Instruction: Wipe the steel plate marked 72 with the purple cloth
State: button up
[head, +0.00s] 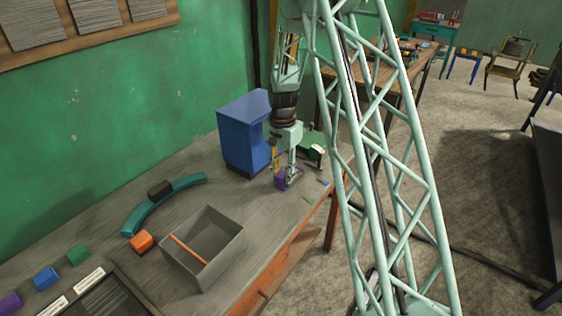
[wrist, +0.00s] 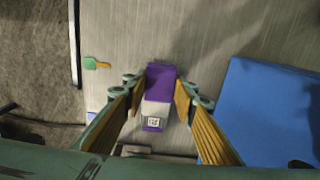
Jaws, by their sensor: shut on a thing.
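The purple cloth (wrist: 160,76) shows in the wrist view as a block-like piece with purple ends and a pale grey middle. It lies between the two fingers of my gripper (wrist: 158,92), which is shut on it. A small white tag with dark marks sits near its lower end; I cannot read it. In the head view my gripper (head: 287,178) points down at the bench beside the blue box, with the purple cloth (head: 281,183) low at its fingertips. I cannot tell whether the cloth touches the surface. I cannot make out a steel plate marked 72.
A blue box (head: 240,138) stands close by; it also shows in the wrist view (wrist: 265,110). A green object (head: 313,146) is behind my gripper. A grey open bin (head: 222,263) and a teal curved piece (head: 140,214) are nearer. The bench's front edge is close.

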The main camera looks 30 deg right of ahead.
aim_at(283, 174)
jog(key=r, duration=0.2)
jog(key=shift+d+r+p, duration=0.2)
jog(key=shift+r+p, duration=0.1)
jog(key=shift+r, duration=0.05)
jog(key=shift+w+r, duration=0.15)
jog(key=shift+r, duration=0.15)
jog(key=shift+r+p, duration=0.85)
jog(key=shift+r, duration=1.05)
